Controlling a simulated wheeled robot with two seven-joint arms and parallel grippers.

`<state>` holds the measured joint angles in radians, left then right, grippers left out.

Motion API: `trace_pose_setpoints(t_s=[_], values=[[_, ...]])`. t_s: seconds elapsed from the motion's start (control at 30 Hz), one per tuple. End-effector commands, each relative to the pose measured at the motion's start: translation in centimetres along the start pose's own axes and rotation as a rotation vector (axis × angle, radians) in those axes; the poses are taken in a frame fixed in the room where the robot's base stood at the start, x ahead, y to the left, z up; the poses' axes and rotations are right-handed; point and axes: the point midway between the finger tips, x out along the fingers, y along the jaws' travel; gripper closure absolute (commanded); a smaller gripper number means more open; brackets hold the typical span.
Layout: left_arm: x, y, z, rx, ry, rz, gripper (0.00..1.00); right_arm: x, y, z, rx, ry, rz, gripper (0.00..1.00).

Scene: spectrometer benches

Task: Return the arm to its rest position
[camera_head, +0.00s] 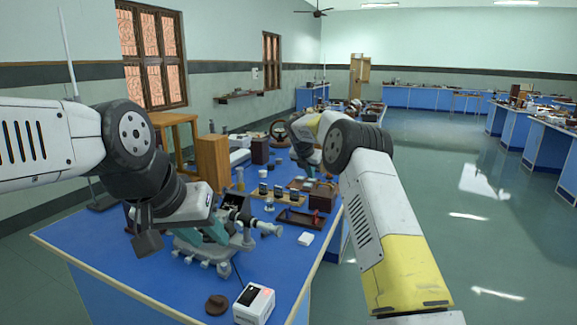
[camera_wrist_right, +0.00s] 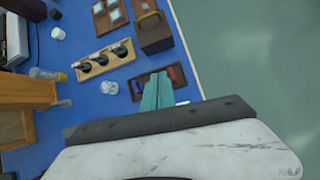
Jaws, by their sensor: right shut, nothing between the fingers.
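My right arm (camera_head: 385,220) reaches forward over the right side of the blue bench (camera_head: 90,252), bent at its elbow. My right gripper (camera_wrist_right: 157,92) has its teal fingers together, with nothing between them. It hangs above the bench, over a dark tray (camera_wrist_right: 150,80) in the right wrist view. In the head view it is partly hidden behind the forearm. My left arm comes in from the left. My left gripper (camera_head: 214,233) is low beside the grey spectrometer (camera_head: 240,238); its fingers are partly hidden, and I cannot tell whether they touch it.
A white box (camera_head: 254,303) and a brown disc (camera_head: 216,304) lie at the near edge. A wooden stand (camera_head: 213,162), a wooden rack with dark pieces (camera_wrist_right: 104,60) and a brown box (camera_wrist_right: 152,33) stand on the bench. Clear floor (camera_head: 450,215) lies to the right.

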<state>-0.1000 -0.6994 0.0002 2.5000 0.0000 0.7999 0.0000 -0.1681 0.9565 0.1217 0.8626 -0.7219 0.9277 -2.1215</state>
Motion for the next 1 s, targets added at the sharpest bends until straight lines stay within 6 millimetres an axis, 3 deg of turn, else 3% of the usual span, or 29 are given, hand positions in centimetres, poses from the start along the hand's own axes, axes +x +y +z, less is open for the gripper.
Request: trace_pose_setpoints(t_s=[0.37, 0.57, 0.77, 1.0], values=[[0.0, 0.0, 0.0, 0.0, 0.0, 0.0, 0.64, -7.2, -2.7, 0.9, 0.292, 0.032, 0.032, 1.0], [0.0, 0.0, 0.0, 0.0, 0.0, 0.0, 0.64, -14.1, -6.3, 0.3, 0.591, 0.073, 0.051, 1.0], [0.0, 0.0, 0.0, 0.0, 0.001, 0.0, 0.64, -22.6, -12.2, -3.0, 1.033, 0.146, 0.057, 1.0], [0.0, 0.0, 0.0, 0.0, 0.0, 0.0, 0.64, -30.7, -19.8, -10.2, 1.586, 0.253, 0.031, 1.0]])
